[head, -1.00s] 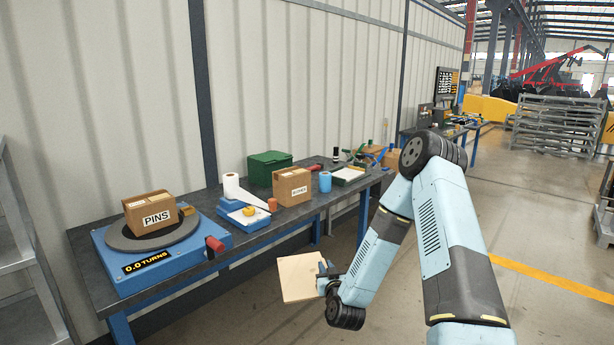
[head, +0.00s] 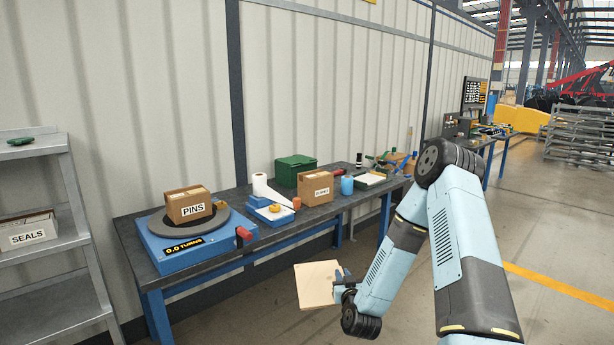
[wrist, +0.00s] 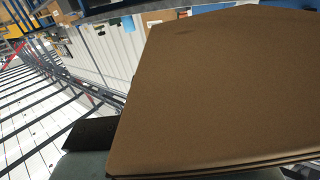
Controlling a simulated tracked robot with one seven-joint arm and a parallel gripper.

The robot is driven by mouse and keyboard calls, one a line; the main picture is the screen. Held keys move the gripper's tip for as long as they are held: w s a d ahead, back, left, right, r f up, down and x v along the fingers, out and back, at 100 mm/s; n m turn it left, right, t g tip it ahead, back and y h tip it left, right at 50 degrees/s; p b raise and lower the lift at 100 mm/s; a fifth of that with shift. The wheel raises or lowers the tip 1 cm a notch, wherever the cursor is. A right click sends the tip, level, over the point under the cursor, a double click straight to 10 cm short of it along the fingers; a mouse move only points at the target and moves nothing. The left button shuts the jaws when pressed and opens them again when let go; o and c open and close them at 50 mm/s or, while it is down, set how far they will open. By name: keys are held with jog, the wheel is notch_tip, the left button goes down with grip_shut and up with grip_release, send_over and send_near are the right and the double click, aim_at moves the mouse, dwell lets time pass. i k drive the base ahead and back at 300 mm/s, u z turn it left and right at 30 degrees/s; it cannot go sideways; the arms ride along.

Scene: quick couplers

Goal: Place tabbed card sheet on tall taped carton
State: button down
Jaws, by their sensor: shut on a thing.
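My gripper (head: 341,286) is shut on the card sheet (head: 316,284), a flat tan piece held out in front of the bench, clear of the floor. The card sheet (wrist: 225,85) fills much of the wrist view as a brown slab with a layered edge. Its tab cannot be made out. I cannot single out a tall taped carton. Open cartons on the bench are one marked PINS (head: 188,205) on a round turntable and another labelled carton (head: 315,187) at the bench's middle.
A dark-topped bench (head: 290,228) runs along the wall. It bears a blue turntable base (head: 180,255), a green box (head: 295,170), a white roll (head: 260,185) and a blue cup (head: 347,186). A grey shelf (head: 50,300) with a SEALS box (head: 28,232) stands at left. Floor at right is open.

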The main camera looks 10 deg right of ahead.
aim_at(316, 174)
jog(key=u, duration=0.05)
jog(key=i, duration=0.9)
jog(key=z, duration=0.15)
